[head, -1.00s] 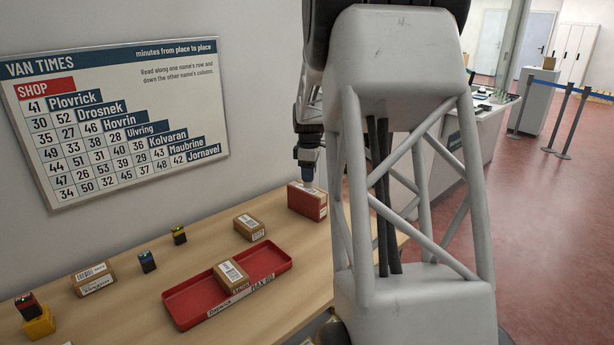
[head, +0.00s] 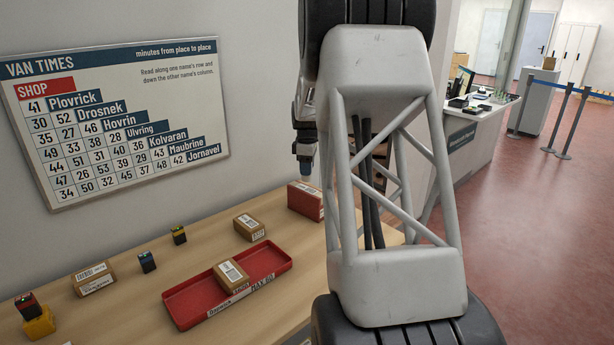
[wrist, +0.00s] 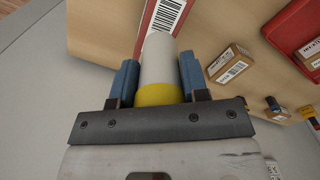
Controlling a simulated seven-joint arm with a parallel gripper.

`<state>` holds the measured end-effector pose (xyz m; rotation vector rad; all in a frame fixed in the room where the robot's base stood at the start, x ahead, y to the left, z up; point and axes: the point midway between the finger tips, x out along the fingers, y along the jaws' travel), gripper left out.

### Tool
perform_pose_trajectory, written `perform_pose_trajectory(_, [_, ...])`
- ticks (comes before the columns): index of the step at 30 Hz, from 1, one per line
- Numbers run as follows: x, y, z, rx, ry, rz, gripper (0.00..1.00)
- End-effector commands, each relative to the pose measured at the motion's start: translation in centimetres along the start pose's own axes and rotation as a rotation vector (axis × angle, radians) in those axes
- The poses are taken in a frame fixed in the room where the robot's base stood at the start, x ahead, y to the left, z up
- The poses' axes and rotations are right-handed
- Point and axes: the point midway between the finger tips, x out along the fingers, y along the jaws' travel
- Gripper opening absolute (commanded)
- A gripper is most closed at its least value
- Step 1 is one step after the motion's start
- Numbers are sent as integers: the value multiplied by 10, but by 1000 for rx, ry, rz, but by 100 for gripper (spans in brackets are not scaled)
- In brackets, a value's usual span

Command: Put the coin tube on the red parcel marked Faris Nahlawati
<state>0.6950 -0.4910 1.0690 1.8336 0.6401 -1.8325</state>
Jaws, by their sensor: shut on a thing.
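My gripper (wrist: 158,75) is shut on the coin tube (wrist: 159,58), a white cylinder with a yellow end, held between two blue fingers in the wrist view. The red parcel (head: 305,202) stands at the far end of the counter in the head view. In the wrist view the red parcel (wrist: 147,22) shows just beyond the tube, partly hidden by it. A white barcode label is on it; no name can be read.
A red tray (head: 180,312) holding a brown box (head: 231,272) lies nearer on the wooden counter. Another brown box (head: 249,227) lies between tray and red parcel. Small dark and yellow blocks (head: 147,261) and a further box (head: 94,279) are at the left. The wall is close behind.

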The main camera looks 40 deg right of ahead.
Motion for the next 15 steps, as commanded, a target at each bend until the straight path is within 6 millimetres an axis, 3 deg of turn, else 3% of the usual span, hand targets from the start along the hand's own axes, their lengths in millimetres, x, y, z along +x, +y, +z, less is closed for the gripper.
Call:
perform_pose_trajectory(9, [29,0,0,0,0,0,12])
perform_pose_trajectory(15, [32,0,0,0,0,0,12])
